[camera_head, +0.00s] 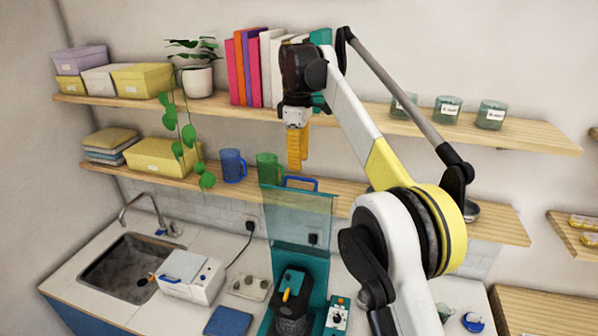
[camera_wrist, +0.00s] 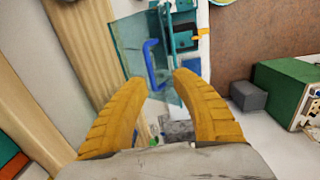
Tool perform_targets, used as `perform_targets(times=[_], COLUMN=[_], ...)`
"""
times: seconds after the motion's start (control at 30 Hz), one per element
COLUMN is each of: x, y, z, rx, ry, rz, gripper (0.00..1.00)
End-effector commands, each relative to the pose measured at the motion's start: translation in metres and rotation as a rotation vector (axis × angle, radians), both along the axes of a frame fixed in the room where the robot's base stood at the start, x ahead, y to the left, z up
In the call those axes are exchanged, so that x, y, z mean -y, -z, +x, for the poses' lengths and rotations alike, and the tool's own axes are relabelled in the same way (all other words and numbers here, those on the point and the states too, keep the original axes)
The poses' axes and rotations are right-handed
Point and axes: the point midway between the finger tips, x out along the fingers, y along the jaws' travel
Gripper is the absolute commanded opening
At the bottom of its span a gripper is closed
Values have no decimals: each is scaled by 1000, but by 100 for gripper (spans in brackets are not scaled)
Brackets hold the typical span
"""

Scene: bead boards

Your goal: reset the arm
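My gripper (camera_head: 297,165) hangs from the raised arm, its yellow fingers pointing down in front of the wall shelves. In the wrist view the two fingers of my gripper (camera_wrist: 158,81) are spread apart with nothing held between them. Below it stands a teal machine with a see-through shield (camera_head: 297,225) and a blue handle (camera_head: 300,183). The shield (camera_wrist: 130,50) and the blue handle (camera_wrist: 151,65) also show in the wrist view, beyond the fingertips. The gripper's depth from the shelves is hard to tell.
The upper shelf (camera_head: 395,125) holds books (camera_head: 262,68), a plant and jars (camera_head: 447,110). The lower shelf (camera_head: 345,195) holds a blue mug (camera_head: 232,165) and a green mug (camera_head: 268,168). The counter below has a sink (camera_head: 130,268) and a white appliance (camera_head: 190,277).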

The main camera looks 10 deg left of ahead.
Motion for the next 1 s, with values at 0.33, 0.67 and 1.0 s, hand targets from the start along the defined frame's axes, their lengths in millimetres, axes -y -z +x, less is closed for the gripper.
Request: perform_targets(times=[0.33, 0.67, 1.0], x=[0, 48, 174], y=[-6, 13, 88], z=[-1, -5, -79], rx=[0, 58, 209], ry=[0, 169, 620], rz=[0, 38, 160], gripper=[31, 31, 31])
